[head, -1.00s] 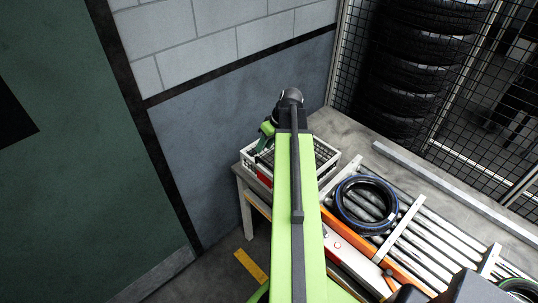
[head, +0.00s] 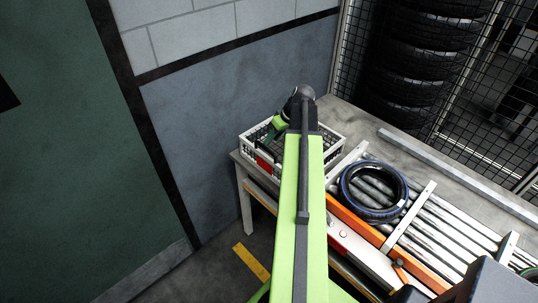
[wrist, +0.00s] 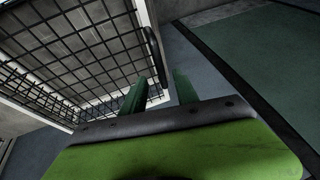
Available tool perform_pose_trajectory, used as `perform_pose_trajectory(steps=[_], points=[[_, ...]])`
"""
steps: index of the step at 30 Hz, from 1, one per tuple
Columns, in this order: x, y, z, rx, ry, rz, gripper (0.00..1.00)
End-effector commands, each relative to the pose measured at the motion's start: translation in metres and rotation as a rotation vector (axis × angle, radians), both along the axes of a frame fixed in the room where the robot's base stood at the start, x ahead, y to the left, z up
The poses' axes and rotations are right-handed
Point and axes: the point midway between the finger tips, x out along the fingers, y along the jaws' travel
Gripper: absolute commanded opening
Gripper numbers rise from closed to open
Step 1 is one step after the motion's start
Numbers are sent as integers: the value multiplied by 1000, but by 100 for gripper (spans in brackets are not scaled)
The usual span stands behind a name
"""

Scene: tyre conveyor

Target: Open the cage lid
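The cage (head: 331,149) is a white, open-sided basket on the left end of the table in the head view. In the wrist view its dark wire grid (wrist: 75,55) fills the upper left, with a pale frame edge and a dark curved bar (wrist: 156,52) along its right side. I cannot tell whether the lid is raised. My gripper (wrist: 160,78) has its two green fingers apart, close to the grid's right edge, with nothing clearly held between them. In the head view my arm hides part of the cage and most of the gripper.
A roller conveyor (head: 436,226) with a black tyre (head: 372,191) on it lies right of the cage. A red part (head: 263,163) shows at the cage's front. A grey wall (head: 230,95) stands close behind and left. A mesh fence (head: 350,50) with stacked tyres (head: 412,70) is at the back.

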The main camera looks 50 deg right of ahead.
Motion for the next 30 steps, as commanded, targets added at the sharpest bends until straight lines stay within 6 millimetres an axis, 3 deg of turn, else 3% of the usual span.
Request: perform_pose_trajectory(steps=[1,6,19,27,30], points=[[5,1,-20,0,0,1,36],[15,5,-41,0,0,1,36],[20,7,-46,-1,0,-1,36],[19,7,-46,0,0,-2,1],[19,7,-46,0,0,-2,0]])
